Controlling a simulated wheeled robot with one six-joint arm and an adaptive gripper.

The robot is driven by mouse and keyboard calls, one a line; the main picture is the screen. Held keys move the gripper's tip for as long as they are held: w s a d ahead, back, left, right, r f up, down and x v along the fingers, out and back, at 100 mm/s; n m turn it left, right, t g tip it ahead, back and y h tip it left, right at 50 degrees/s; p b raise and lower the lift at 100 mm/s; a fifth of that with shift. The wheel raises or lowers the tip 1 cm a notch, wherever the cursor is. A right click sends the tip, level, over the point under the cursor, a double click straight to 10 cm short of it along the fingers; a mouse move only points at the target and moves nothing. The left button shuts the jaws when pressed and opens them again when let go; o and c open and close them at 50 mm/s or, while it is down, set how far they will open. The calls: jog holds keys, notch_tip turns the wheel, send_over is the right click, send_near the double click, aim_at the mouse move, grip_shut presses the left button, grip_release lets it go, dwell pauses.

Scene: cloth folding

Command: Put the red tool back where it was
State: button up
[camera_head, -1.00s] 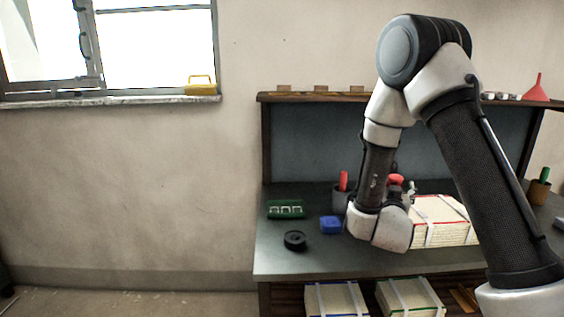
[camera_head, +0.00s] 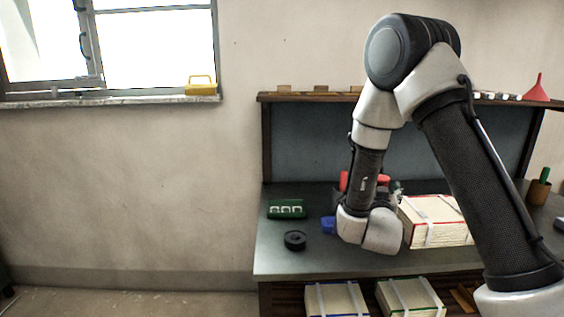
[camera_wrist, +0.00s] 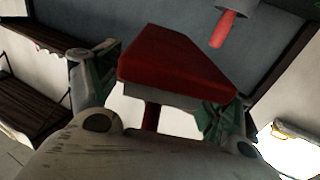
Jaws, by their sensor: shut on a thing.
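My gripper (camera_wrist: 158,98) is shut on a red tool (camera_wrist: 175,62), seen close up in the wrist view with a finger on each side of it. In the head view part of the held red tool (camera_head: 383,180) shows behind my wrist, above the bench. A second red handle (camera_wrist: 229,28) sticks out of a grey cup (camera_wrist: 238,8) beyond it in the wrist view. In the head view that handle (camera_head: 343,181) shows just left of my arm, and the cup is mostly hidden. The fingertips are largely hidden there.
On the workbench (camera_head: 285,256) are a green block (camera_head: 286,209), a black ring (camera_head: 295,241), a partly hidden blue block (camera_head: 328,225) and a strapped book stack (camera_head: 432,222). A brown cup (camera_head: 538,192) stands at right.

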jog(key=shift+d, duration=0.1)
dwell(0.4)
jog(key=d+r+h, duration=0.1)
jog(key=d+r, duration=0.2)
jog(key=d, duration=2)
jog(key=w+a+n+y, duration=0.3)
jog(key=a+y, duration=0.3)
jog(key=shift+w+n+t+y, duration=0.35)
jog(key=shift+n+t+y, duration=0.05)
notch_tip(320, 180, down, 10)
jog(key=shift+r, duration=0.25)
jog(key=shift+f, duration=0.15)
jog(key=o, duration=1.9)
